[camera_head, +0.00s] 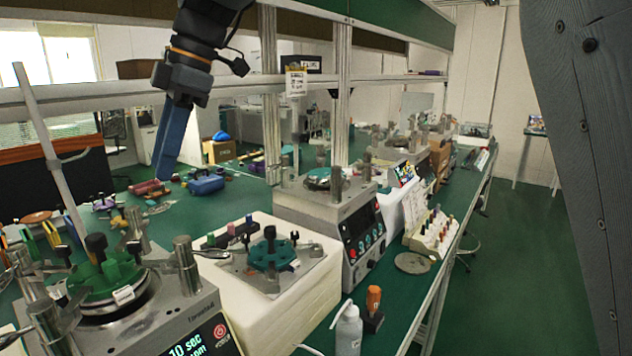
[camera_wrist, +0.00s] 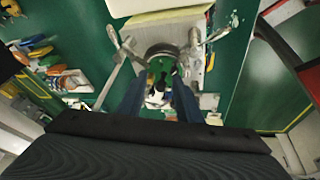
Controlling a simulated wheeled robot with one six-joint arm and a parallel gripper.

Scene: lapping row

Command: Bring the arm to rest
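My gripper (camera_head: 168,158) hangs from the top of the head view, its blue fingers pointing down, above the green bench. In the wrist view my gripper (camera_wrist: 160,82) shows two blue fingers apart, with nothing visibly held between them. Beyond the fingers, in the wrist view, is a lapping machine (camera_wrist: 190,47) with a round plate and a green part on it. In the head view my gripper is higher than the near lapping machine (camera_head: 165,322) and behind it, seen against the back of the bench.
A white block (camera_head: 318,292) with a fixture plate stands beside the near machine. Another lapping machine (camera_head: 325,215) stands behind it by a shelf post (camera_head: 343,110). A white bottle (camera_head: 348,332) and an orange-handled tool (camera_head: 373,300) stand near the bench edge. Green floor (camera_head: 520,270) at right is clear.

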